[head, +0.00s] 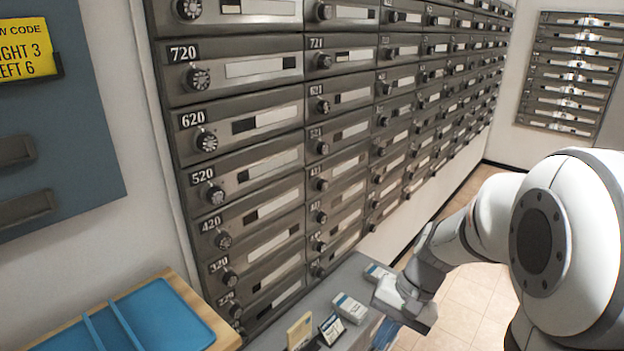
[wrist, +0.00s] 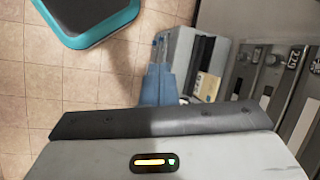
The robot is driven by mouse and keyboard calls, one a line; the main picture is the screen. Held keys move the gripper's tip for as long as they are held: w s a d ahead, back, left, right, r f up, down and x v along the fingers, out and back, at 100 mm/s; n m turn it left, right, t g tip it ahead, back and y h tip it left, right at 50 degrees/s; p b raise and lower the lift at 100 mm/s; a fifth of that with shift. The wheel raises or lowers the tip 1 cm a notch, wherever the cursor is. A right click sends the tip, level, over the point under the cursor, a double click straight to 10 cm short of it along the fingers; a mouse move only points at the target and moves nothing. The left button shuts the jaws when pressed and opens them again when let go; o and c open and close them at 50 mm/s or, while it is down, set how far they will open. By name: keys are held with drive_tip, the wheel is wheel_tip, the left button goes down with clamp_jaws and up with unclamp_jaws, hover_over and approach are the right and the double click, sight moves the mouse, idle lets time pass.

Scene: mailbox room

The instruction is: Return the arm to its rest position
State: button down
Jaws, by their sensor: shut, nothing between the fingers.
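My white arm (head: 545,235) reaches in from the right side of the head view and bends down toward the grey counter. My gripper (head: 408,308) is at its lower end, low over the counter's right edge. It is shut, and I see nothing held in it. In the wrist view, the pale housing (wrist: 170,160) with a small lit indicator and a dark bar fills the bottom.
Grey numbered mailboxes (head: 245,120) line the wall behind the counter (head: 355,268). Small boxes (head: 350,308) and cards stand on the counter close to my gripper. A blue tray (head: 165,315) is at lower left. Tiled floor (head: 470,300) is open at right.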

drive_tip(key=s+d+r+n+t+h+p, duration=0.1)
drive_tip(key=s+r+n+t+h+p, duration=0.1)
drive_tip(key=r, duration=0.5)
drive_tip(key=s+r+n+t+h+p, duration=0.2)
drive_tip(key=s+r+p, duration=0.2)
drive_tip(key=r, duration=0.4)
drive_tip(key=shift+s+d+h+p, duration=0.3)
drive_tip(key=shift+s+d+p, duration=0.05)
drive_tip(key=shift+s, duration=0.4)
drive_tip(key=shift+f, duration=0.1)
